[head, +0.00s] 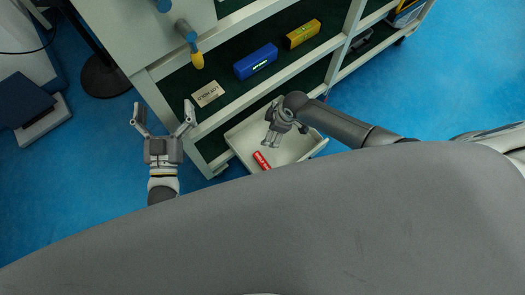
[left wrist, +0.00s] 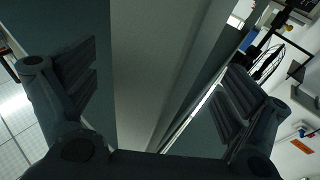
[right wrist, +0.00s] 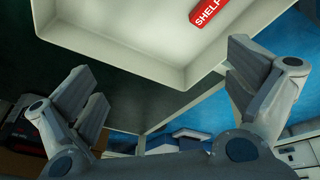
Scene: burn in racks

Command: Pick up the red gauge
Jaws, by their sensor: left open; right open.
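The red gauge (head: 262,160) is a small red block with white lettering, lying in a pale open tray (head: 312,148). In the right wrist view the red gauge (right wrist: 208,12) shows at the top edge, partly cut off, with "SHELF" lettering, inside the tray (right wrist: 110,62). My right gripper (head: 272,139) is over the tray, near the red gauge, open and apart from it. Its open fingers also show in the right wrist view (right wrist: 168,90). My left gripper (head: 163,116) is open and empty, left of the shelf rack; its fingers show in the left wrist view (left wrist: 160,85).
The rack's dark shelf holds a blue block (head: 256,61), a yellow block (head: 302,34) and a beige labelled block (head: 207,94). A dark round stand base (head: 105,77) is at left.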

